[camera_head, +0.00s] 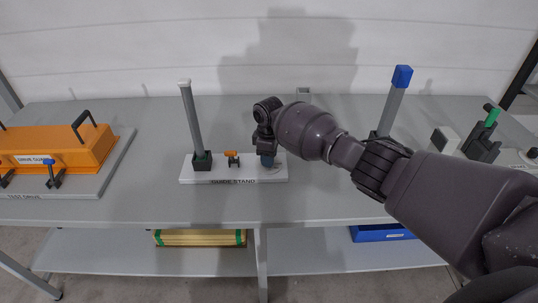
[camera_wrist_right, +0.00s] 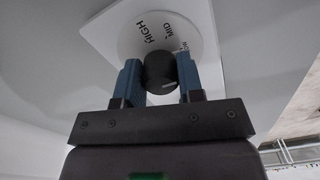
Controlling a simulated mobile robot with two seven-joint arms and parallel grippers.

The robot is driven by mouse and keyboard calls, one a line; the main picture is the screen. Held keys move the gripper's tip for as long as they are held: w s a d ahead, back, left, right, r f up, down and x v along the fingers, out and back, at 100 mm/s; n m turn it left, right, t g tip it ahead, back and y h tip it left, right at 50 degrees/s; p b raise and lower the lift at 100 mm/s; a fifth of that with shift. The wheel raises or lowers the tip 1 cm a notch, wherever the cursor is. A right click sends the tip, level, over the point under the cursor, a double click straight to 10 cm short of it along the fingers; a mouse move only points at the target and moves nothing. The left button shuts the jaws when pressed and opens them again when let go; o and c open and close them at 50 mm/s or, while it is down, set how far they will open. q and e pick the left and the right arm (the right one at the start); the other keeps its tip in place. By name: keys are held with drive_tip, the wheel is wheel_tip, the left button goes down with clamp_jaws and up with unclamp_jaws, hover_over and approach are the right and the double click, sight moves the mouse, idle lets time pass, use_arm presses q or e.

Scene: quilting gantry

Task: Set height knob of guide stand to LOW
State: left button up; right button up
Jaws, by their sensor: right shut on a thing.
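The guide stand (camera_head: 218,176) is a white base labelled GUIDE STAND on the grey table. It bears a grey post (camera_head: 192,120) in a dark socket and a small orange-topped part (camera_head: 232,156). My right gripper (camera_head: 266,158) reaches down at the stand's right end, hiding the knob in the head view. In the right wrist view, its blue fingers (camera_wrist_right: 159,68) are shut on a black round knob (camera_wrist_right: 158,72), one on each side. A white dial (camera_wrist_right: 133,40) behind it reads HIGH and MID; a third label is mostly hidden. A pale line on the knob points towards the lower right. My left gripper is out of view.
An orange drive guard (camera_head: 62,146) with a black handle stands at left. A blue-topped post (camera_head: 397,95) and a green-handled device (camera_head: 484,140) stand at right. The lower shelf holds a yellow item (camera_head: 200,238) and a blue bin (camera_head: 380,233).

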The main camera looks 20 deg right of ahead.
drive_tip(key=o, duration=0.9)
wheel_tip(320, 180, up, 11)
drive_tip(key=shift+f+p, duration=0.1)
drive_tip(key=shift+p, duration=0.25)
idle(0.3)
